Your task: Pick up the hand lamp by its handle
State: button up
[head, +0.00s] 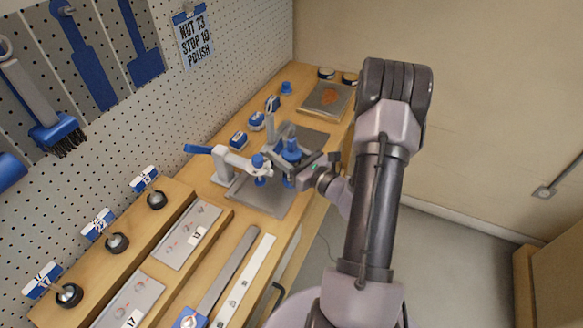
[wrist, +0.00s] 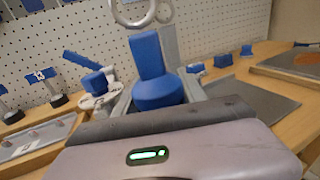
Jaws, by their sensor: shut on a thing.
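The hand lamp (head: 291,151) is blue with a flared round lower part, and it stands upright amid my gripper (head: 287,160) over the bench. In the wrist view the hand lamp (wrist: 150,58) is in the middle, between the two grey fingers of my gripper (wrist: 158,80). A light grey ring shows above it. The gripper is shut on the lamp. The gripper body hides its lower end, so I cannot tell whether it touches the bench.
A grey clamp with a blue lever (head: 200,149) stands close left on a metal plate (head: 262,201). Small blue blocks (head: 238,139) line the back by the pegboard (head: 225,60). A tray (head: 326,97) lies at the far end. Marked plates (head: 187,233) and long bars (head: 245,280) lie nearer.

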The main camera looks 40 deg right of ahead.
grip_shut()
